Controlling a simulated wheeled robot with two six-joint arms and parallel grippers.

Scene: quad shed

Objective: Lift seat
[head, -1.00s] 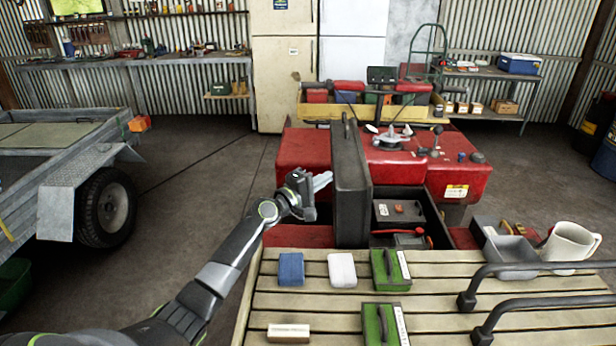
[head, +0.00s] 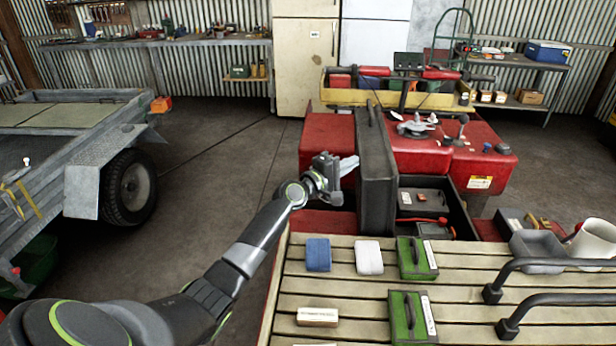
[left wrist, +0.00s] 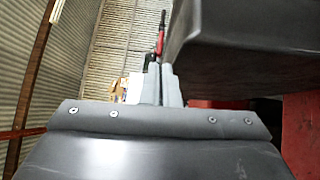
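The black seat (head: 376,160) stands tipped up on its edge, roughly upright, on the red quad bike (head: 328,143). The open bay (head: 462,212) beside it shows a dark battery-like box (head: 422,202) and a red part. My left gripper (head: 350,165) is at the left face of the seat, its fingertips touching it or very close. In the left wrist view, the fingers (left wrist: 160,85) are together with nothing visible between them, and the dark seat (left wrist: 235,65) fills the upper right. My right gripper is out of view.
A slatted wooden surface (head: 350,282) in front holds blue and white blocks, green-topped tools and black rails. A trailer (head: 85,150) stands left, with clear floor between.

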